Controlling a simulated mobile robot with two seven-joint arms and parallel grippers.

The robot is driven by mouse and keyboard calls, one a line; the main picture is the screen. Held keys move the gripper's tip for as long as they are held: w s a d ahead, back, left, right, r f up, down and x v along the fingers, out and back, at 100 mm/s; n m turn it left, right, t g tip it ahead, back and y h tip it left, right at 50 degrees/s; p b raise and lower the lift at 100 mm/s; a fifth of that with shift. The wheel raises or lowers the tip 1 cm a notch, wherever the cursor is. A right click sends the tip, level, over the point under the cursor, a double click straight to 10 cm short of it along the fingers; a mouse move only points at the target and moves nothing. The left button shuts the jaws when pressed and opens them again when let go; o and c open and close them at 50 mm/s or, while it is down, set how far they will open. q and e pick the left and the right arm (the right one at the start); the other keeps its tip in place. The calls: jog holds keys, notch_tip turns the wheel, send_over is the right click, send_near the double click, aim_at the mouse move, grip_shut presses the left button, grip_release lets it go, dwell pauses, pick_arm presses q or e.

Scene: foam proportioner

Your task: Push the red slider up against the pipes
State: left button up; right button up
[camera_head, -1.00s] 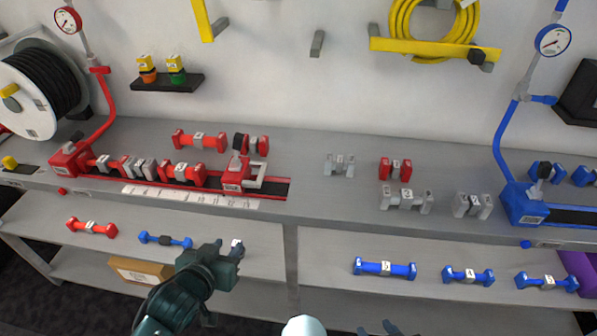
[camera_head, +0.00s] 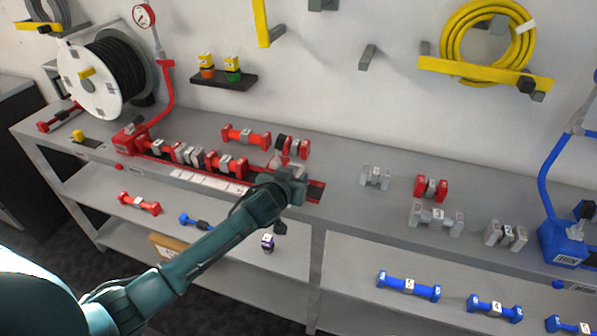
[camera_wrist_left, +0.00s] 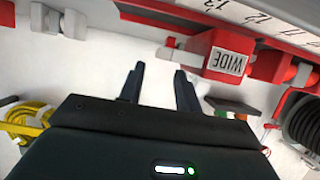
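The red slider (camera_wrist_left: 228,52) with its WIDE label shows in the left wrist view, right of my fingers, with a grey handle part (camera_wrist_left: 180,57) towards them. In the head view my left gripper (camera_head: 290,188) and forearm hide most of it. My left gripper (camera_wrist_left: 159,84) is open and empty, beside the handle end; I cannot tell whether it touches. The row of red and grey pipes (camera_head: 228,164) lies along the rail left of the slider in the head view. A red pipe end (camera_wrist_left: 265,66) appears close to the slider; any gap is unclear. My right gripper is out of view.
Loose red and grey pipes (camera_head: 245,135) lie behind the rail. Grey fittings (camera_head: 376,177) and a red one (camera_head: 431,188) lie to the right. A lower shelf (camera_head: 352,265) holds blue pipes (camera_head: 408,286). The rail end (camera_head: 316,192) is at the gripper's right.

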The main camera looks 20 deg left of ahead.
aim_at(301, 169)
pick_arm(q)
jog(key=shift+x, duration=2)
jog(key=shift+c, duration=0.4)
grip_shut()
